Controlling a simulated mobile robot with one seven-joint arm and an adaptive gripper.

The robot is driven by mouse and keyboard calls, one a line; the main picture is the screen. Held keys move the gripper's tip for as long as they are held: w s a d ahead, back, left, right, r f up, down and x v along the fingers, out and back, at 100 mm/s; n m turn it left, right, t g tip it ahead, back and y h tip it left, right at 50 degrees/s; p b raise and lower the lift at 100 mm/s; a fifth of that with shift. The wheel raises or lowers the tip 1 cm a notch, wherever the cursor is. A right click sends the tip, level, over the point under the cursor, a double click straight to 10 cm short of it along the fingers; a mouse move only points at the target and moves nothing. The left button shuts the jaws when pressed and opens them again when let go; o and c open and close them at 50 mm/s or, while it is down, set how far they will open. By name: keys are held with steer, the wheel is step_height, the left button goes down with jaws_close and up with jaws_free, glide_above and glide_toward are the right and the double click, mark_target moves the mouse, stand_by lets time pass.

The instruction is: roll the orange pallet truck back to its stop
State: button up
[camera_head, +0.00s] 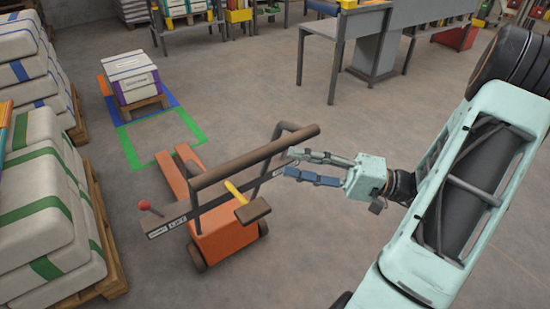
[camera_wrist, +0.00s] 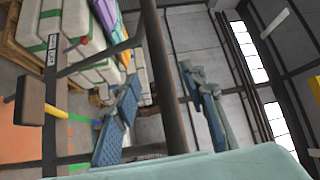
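The orange pallet truck (camera_head: 222,236) stands on the floor left of my gripper, its forks (camera_head: 180,170) pointing away toward a green floor outline. It has a brown handle frame (camera_head: 240,163), a yellow lever (camera_head: 236,192) and a red knob (camera_head: 144,205). My gripper (camera_head: 288,163) is open at the right side of the handle frame, fingers pointing left. In the wrist view a dark bar of the handle (camera_wrist: 166,70) runs between the spread fingers of my gripper (camera_wrist: 158,75); contact cannot be told. No stop can be clearly identified.
Sacks on pallets (camera_head: 45,215) line the left side. A white and purple stack (camera_head: 131,78) stands on a small pallet beyond the green outline (camera_head: 127,148), among blue and orange floor marks. A grey table (camera_head: 340,30) stands at the back.

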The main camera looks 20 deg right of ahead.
steer(key=v, duration=0.4)
stand_by(0.4)
